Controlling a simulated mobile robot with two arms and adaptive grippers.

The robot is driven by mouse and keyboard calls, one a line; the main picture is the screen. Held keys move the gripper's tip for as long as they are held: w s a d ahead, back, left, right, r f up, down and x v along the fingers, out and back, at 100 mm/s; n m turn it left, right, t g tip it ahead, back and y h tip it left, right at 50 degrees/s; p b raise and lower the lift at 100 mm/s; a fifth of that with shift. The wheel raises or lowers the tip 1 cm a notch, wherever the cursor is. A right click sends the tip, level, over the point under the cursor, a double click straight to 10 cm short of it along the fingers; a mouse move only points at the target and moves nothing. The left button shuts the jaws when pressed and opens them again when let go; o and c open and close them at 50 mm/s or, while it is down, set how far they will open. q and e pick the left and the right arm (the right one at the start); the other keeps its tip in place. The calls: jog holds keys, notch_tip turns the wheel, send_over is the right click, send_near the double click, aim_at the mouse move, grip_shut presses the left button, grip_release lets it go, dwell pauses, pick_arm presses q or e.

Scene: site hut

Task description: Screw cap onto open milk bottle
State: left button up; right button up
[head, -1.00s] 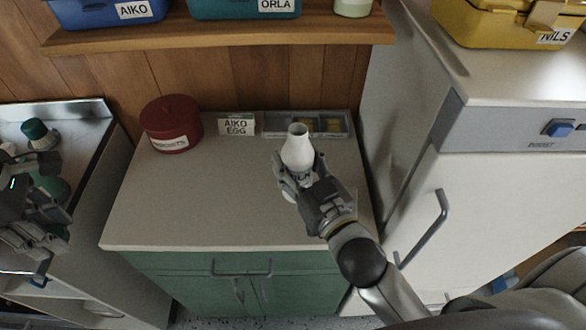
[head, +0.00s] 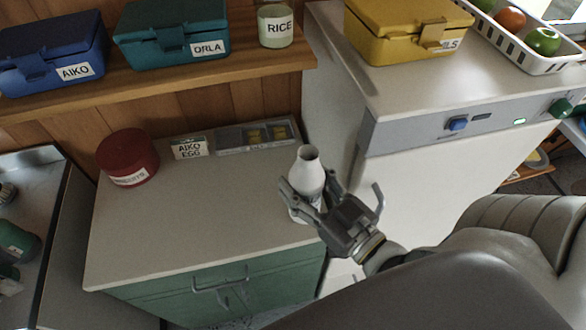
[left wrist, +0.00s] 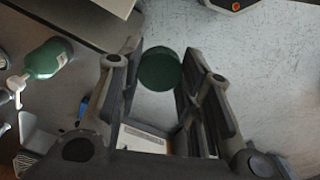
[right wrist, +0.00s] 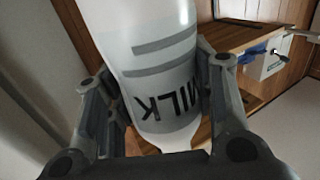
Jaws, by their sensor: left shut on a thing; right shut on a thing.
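The milk bottle (head: 307,170) is white, upright and open at the mouth, near the right edge of the counter in the head view. My right gripper (head: 308,198) is shut around its body. In the right wrist view the bottle (right wrist: 155,50) shows its MILK lettering upside down between the fingers (right wrist: 155,100). I cannot tell whether its base touches the counter. A round dark green cap (left wrist: 159,69) sits between the fingertips of my left gripper (left wrist: 160,85), which is shut on it. The floor shows beyond the cap. The left gripper is not clearly visible in the head view.
A white appliance (head: 430,180) stands close on the right. A green bottle (left wrist: 48,58) is on the left.

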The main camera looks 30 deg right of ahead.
pick_arm(q)
jog(key=shift+r, duration=0.1)
pick_arm(e)
jog(key=shift+s+r, duration=0.1)
jog(key=o, duration=0.6)
jog(key=c, duration=0.8)
